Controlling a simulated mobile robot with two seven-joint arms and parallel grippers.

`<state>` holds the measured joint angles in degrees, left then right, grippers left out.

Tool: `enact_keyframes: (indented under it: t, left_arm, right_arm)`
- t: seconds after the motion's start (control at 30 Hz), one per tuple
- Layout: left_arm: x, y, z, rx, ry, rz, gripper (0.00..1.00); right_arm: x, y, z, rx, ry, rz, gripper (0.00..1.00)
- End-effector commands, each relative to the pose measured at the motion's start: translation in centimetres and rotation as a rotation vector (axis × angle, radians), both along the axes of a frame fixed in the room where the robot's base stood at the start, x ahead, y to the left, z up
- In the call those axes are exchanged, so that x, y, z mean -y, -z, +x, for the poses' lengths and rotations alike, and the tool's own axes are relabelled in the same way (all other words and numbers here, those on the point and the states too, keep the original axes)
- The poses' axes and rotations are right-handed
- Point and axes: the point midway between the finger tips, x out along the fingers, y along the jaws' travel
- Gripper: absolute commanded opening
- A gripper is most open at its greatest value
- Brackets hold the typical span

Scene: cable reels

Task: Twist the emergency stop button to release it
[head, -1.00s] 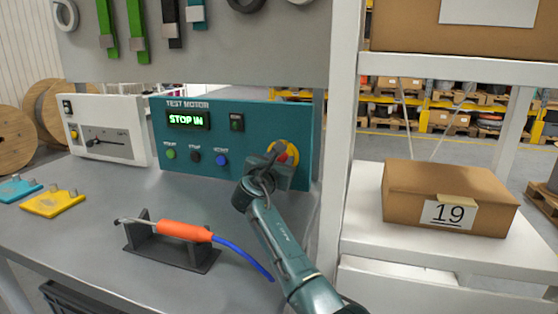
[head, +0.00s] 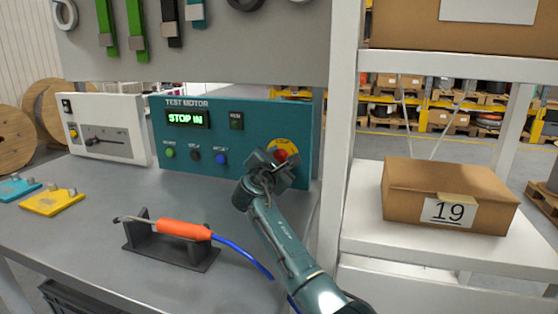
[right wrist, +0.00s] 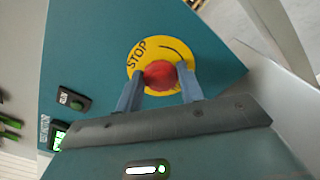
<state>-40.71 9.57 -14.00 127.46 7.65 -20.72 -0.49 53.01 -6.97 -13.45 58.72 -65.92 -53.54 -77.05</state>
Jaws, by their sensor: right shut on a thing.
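The red emergency stop button (right wrist: 160,75) sits on a yellow disc (right wrist: 184,50) marked STOP, at the right end of the teal test motor panel (head: 240,170). In the head view the button (head: 281,155) shows just above my right gripper (head: 277,160), which partly covers it. In the right wrist view the two fingers (right wrist: 159,86) stand on either side of the red button, shut on it. The panel display (head: 187,119) reads "STOP IN" in green. My left gripper is not in view.
A soldering iron with an orange handle (head: 184,230) rests in a dark stand (head: 172,256) on the grey bench. A white meter box (head: 110,128) stands left of the panel. A shelf post (head: 340,150) rises close to the right, with a cardboard box (head: 450,195) beyond.

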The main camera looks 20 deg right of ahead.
Motion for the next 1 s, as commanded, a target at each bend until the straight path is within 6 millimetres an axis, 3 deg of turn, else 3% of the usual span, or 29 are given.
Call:
enact_keyframes:
  t: [0.4,0.97,1.0]
  left_arm:
    - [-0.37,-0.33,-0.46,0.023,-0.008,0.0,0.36]
    - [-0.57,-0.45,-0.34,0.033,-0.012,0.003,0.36]
    - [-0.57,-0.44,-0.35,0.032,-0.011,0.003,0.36]
  right_arm:
    - [0.09,0.13,-0.02,0.116,0.001,0.173,0.15]
    - [0.12,0.01,-0.02,0.135,0.001,0.198,0.15]
    - [0.12,0.01,-0.02,0.135,0.001,0.198,0.4]
